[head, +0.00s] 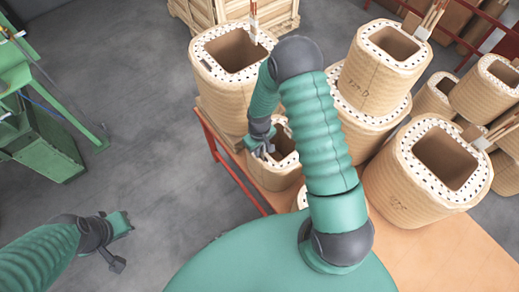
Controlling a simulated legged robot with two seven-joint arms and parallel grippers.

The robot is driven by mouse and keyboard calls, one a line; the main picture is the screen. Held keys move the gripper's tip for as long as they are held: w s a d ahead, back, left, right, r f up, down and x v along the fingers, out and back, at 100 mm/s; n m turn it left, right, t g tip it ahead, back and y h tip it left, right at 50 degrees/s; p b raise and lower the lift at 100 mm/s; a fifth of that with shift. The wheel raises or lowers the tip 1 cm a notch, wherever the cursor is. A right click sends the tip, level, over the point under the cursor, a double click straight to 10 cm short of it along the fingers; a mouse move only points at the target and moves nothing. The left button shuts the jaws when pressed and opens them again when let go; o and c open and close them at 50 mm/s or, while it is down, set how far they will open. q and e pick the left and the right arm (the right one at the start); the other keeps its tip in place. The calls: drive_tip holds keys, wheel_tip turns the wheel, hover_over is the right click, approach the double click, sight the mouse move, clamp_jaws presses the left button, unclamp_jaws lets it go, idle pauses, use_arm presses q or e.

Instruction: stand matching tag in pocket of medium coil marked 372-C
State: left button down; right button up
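Several tan wound coils with white, dotted top rims stand on an orange-topped table (455,250). A coil (385,88) stacked at the upper middle bears a mark ending in D. A coil (415,190) at the right has a mark too small to read. A smaller coil (272,178) is partly hidden by my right arm. My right gripper (262,147) is at this smaller coil's top opening; its fingers are too small to tell whether they hold anything. My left gripper (122,243) is open and empty over the floor. I cannot make out a tag or the mark 372-C.
A tall coil (215,98) stands at the table's far left corner. More coils (485,95) are stacked at the right. A wooden crate (283,18) stands behind, green machinery (40,140) at the left. The grey floor between is clear.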

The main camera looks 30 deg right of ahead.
drive_tip(key=shift+o, duration=1.1)
use_arm(q)
drive_tip(key=shift+d, duration=0.2)
use_arm(e)
drive_tip(key=shift+o, duration=0.2)
drive_tip(key=shift+d, duration=0.15)
use_arm(q)
drive_tip(key=shift+d, duration=0.1)
use_arm(e)
drive_tip(key=shift+d, duration=0.1)
use_arm(q)
drive_tip(key=shift+d, duration=0.1)
